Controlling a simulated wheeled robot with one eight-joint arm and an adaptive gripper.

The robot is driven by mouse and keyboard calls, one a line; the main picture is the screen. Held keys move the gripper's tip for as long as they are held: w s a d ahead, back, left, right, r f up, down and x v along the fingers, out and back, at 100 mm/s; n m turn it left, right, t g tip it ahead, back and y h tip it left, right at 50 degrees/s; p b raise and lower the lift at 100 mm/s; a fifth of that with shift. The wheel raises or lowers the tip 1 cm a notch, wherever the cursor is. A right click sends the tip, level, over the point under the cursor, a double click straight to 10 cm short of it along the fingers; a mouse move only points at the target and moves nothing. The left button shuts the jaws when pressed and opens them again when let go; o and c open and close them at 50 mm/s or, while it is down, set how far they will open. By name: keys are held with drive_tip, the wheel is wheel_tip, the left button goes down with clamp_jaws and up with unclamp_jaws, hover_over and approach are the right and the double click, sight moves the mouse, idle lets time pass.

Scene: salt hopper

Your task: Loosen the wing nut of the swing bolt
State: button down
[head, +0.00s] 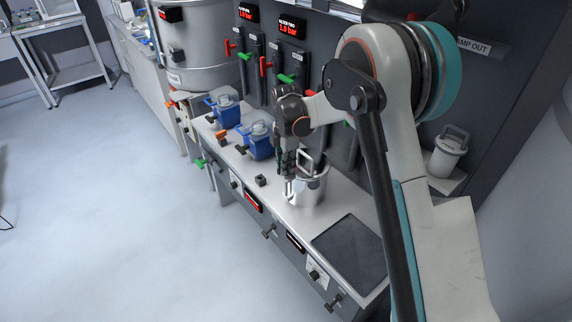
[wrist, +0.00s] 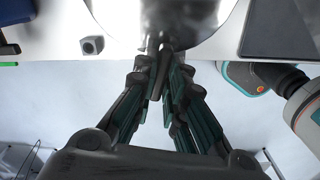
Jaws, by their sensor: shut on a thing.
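The steel hopper (head: 309,190) stands on the bench and has a handle on its lid. Its rounded grey body (wrist: 195,18) fills the top of the wrist view. My gripper (head: 287,178) points down at the hopper's near left side. In the wrist view its dark fingers (wrist: 160,70) come together at a small grey metal piece, the wing nut of the swing bolt (wrist: 154,42), at the hopper's edge. The fingers are shut on it and cover most of it. I cannot tell how far the nut is turned.
Two blue canisters (head: 259,142) stand left of the hopper. A small dark block (head: 261,180) sits near the bench's front edge. A dark flat panel (head: 350,250) lies to the right. Coloured valve handles (head: 265,64) line the back wall. The floor at left is open.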

drive_tip(key=shift+n, duration=1.1)
drive_tip(key=c, duration=1.6)
unclamp_jaws()
drive_tip(key=shift+c, duration=0.2)
drive_tip(key=shift+r, duration=0.1)
wheel_tip(320, 180, up, 12)
